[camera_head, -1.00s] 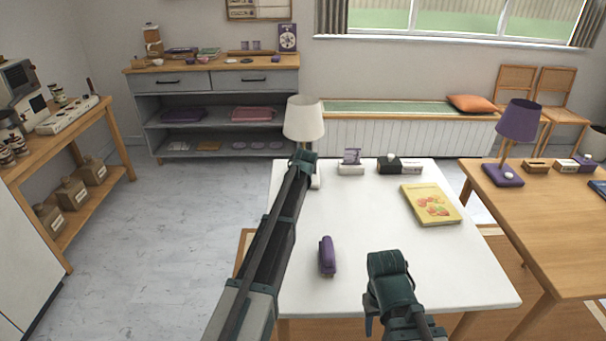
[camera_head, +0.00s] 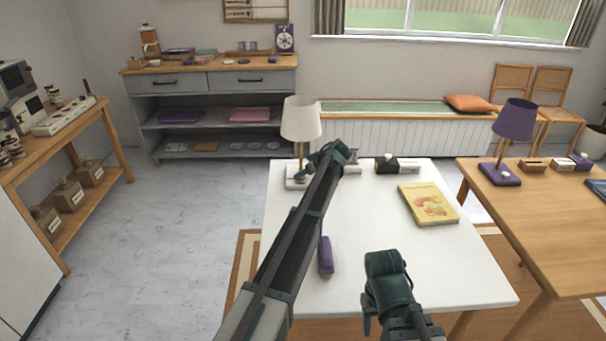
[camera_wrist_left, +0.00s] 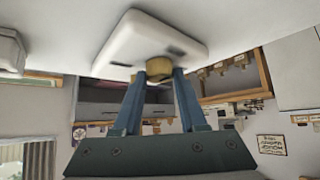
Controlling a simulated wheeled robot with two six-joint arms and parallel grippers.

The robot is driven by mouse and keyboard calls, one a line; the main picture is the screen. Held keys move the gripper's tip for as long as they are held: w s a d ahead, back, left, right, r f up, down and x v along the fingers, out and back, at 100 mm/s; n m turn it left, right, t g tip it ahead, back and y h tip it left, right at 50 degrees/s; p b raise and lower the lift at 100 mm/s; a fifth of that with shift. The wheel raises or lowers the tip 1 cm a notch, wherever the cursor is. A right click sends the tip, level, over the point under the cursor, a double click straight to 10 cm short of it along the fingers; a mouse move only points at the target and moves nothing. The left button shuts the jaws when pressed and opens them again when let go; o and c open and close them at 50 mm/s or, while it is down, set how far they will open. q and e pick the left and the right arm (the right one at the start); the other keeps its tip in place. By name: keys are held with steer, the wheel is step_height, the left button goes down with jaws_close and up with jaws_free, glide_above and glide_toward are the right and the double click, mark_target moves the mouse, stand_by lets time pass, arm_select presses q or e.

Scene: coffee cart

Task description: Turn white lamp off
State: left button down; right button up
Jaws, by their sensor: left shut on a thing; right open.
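The white lamp (camera_head: 301,119) stands upright at the far left corner of the white table, its pale shade above a brass stem and a white base (camera_head: 291,183). The base also shows in the left wrist view (camera_wrist_left: 128,35), at the top. My left gripper (camera_head: 305,173) is at the base from the right. In the wrist view its blue fingers (camera_wrist_left: 158,74) are closed on a short brass-coloured part (camera_wrist_left: 159,66) of the lamp; I cannot tell whether it is a knob or the stem. My right gripper (camera_head: 369,322) is open and empty over the table's near part, its fingers mostly hidden.
A purple case (camera_head: 326,256) lies beside my left arm on the white table (camera_head: 430,270). A yellow book (camera_head: 428,204) and a dark box (camera_head: 387,164) lie further right. A purple lamp (camera_head: 514,123) stands on the wooden table. The white table's right front is clear.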

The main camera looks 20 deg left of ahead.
arm_select(q)
steer(key=shift+d+n, duration=0.1)
steer(key=shift+n, duration=0.2)
stand_by(0.4)
steer(key=shift+c, duration=2.3)
jaws_free()
steer(key=p+v, duration=0.9)
steer(key=v, duration=0.4)
steer(key=shift+d+r+p, duration=0.3)
steer(key=shift+p, duration=0.1)
